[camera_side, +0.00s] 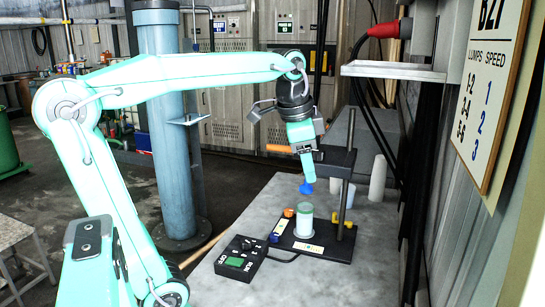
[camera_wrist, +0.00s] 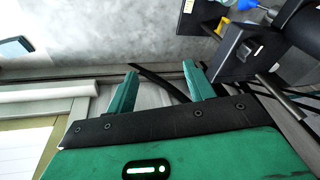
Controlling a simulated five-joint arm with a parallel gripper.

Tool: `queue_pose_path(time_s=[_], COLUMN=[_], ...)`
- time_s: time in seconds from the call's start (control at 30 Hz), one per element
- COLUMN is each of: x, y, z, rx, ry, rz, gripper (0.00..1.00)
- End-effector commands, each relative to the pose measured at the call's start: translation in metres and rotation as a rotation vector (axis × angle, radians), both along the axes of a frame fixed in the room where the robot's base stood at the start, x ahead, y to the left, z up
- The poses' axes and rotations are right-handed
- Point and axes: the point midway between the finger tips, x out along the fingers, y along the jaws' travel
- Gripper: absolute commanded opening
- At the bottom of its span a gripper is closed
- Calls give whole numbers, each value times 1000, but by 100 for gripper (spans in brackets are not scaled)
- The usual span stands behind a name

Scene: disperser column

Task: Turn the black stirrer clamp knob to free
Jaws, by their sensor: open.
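A black stirrer stand (camera_side: 338,163) with an upright metal rod stands on the grey bench. A blue stirrer tip (camera_side: 307,188) hangs above a clear beaker (camera_side: 304,222) holding a pale green content. In the side view my gripper (camera_side: 309,175) points down in front of the stand, overlapping it and hiding part of the clamp. In the wrist view my gripper (camera_wrist: 161,70) is open, with nothing between its two teal fingers. A black block (camera_wrist: 242,46) of the stirrer assembly is to the right of the fingers. I cannot pick out the clamp knob for certain.
A black control box (camera_side: 240,260) with a green screen sits at the bench's front left. White cylinders (camera_side: 377,178) stand at the back right. A wall shelf (camera_side: 394,71) juts out at the upper right. Bare bench (camera_side: 370,255) lies right of the stand.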

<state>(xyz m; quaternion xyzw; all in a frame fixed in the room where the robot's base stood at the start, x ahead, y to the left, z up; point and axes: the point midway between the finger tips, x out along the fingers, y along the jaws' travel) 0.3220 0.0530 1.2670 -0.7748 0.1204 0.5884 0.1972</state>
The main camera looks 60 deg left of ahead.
Motion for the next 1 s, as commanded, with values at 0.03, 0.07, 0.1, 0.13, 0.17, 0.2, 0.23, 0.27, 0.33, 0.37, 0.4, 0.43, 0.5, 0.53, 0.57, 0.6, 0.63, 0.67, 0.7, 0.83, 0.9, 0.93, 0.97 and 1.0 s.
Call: queue_pose_path(time_s=[0.03, 0.07, 0.1, 0.13, 0.17, 0.2, 0.23, 0.27, 0.33, 0.37, 0.4, 0.43, 0.5, 0.53, 0.57, 0.6, 0.63, 0.67, 0.7, 0.83, 0.9, 0.93, 0.97, 1.0], x=[10, 15, 21, 25, 29, 35, 40, 44, 53, 57, 62, 66, 74, 77, 80, 84, 87, 90, 93, 102, 105, 106, 107, 108], y=[7, 10, 15, 19, 23, 28, 32, 36, 45, 49, 54, 58, 67, 72, 76, 81, 85, 89, 94, 110, 116, 118, 119, 121], z=[6, 9, 14, 17, 20, 23, 26, 28, 34, 35, 38, 40, 42, 44, 45, 46, 47, 47, 48, 49, 49, 49, 49, 49], rx=[9, 15, 23, 28, 32, 38, 41, 45, 52, 54, 56, 59, 61, 61, 61, 62, 61, 60, 59, 54, 51, 49, 49, 48], ry=[20, 30, 45, 55, 66, 81, 92, 102, 126, 136, 149, 157, 180, 189, 197, 208, 217, 224, 235, 262, 274, 276, 279, 283], rz=[-28, -50, -77, -98, -118, -148, -168, -188, -238, -259, -286, -307, -353, -373, -392, -418, -438, -458, -484, -558, -590, -600, -610, -620], gripper=[53, 53, 53, 53, 53, 53, 53, 53, 53, 53, 53, 53, 53, 53, 53, 53, 53, 53, 53, 53, 53, 53, 53, 53])
